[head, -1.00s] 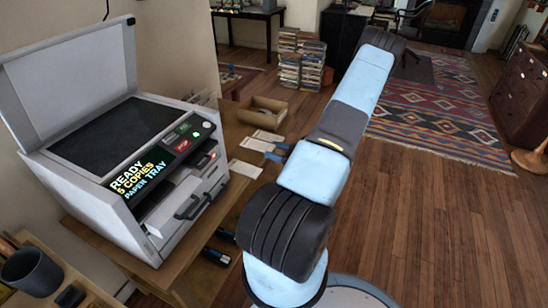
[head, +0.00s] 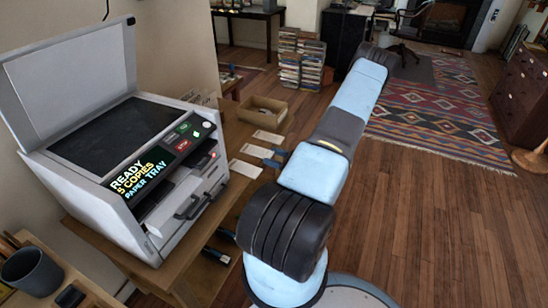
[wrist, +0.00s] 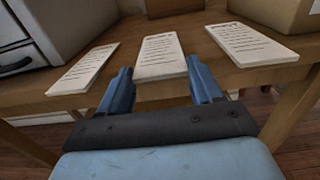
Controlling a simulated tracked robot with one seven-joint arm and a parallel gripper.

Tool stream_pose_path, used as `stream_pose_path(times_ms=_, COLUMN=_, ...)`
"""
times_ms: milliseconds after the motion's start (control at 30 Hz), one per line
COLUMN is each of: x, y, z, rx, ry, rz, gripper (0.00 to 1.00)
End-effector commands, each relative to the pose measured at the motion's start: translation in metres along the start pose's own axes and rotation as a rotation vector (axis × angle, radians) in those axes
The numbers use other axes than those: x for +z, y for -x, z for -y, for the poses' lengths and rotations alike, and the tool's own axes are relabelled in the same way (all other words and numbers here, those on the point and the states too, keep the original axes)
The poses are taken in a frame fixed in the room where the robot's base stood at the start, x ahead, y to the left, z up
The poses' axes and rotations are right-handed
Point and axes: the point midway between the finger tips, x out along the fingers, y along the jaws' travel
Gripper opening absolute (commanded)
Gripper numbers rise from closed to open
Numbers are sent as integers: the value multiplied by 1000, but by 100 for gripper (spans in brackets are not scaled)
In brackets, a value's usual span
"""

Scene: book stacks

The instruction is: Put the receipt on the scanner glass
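The scanner (head: 130,150) stands at the left of the table with its lid (head: 75,75) raised and its dark glass (head: 112,135) bare. Three printed paper slips lie on the table: a left slip (wrist: 85,70), a middle slip (wrist: 160,55) and a right slip (wrist: 252,42) in the wrist view. I cannot read which is the receipt. My gripper (wrist: 160,72) is open and empty at the table's front edge, its blue fingers apart. The near end of the middle slip shows between them. In the head view my gripper (head: 275,158) is partly hidden by my arm.
An open cardboard box (head: 262,112) sits on the table beyond the slips. The scanner's front panel and paper tray (head: 195,203) face the slips. A dark cup (head: 33,270) stands at the lower left. Open wooden floor (head: 440,220) lies to the right.

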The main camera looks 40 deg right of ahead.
Motion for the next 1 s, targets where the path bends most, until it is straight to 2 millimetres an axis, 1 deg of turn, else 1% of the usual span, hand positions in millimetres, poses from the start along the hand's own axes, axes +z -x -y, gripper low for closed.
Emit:
stream_pose_path(times_ms=33, x=0, y=0, z=0, rx=0, ry=0, rz=0, gripper=70)
stream_pose_path(times_ms=200, x=0, y=0, z=0, rx=0, ry=1, rz=0, gripper=86)
stream_pose_path(times_ms=233, x=0, y=0, z=0, rx=-1, ry=1, rz=0, gripper=88)
stream_pose_path(times_ms=467, x=0, y=1, z=1, rx=-1, ry=0, rz=0, gripper=88)
stream_pose_path(times_ms=567, x=0, y=6, z=1, rx=-3, ry=1, rz=-1, gripper=88)
stream_pose_path(times_ms=667, x=0, y=17, z=2, rx=-3, ry=1, rz=-2, gripper=88)
stream_pose_path(times_ms=767, x=2, y=34, z=2, rx=-5, ry=2, rz=-1, gripper=88)
stream_pose_path(times_ms=1000, x=6, y=81, z=0, rx=-4, ry=2, rz=-1, gripper=88)
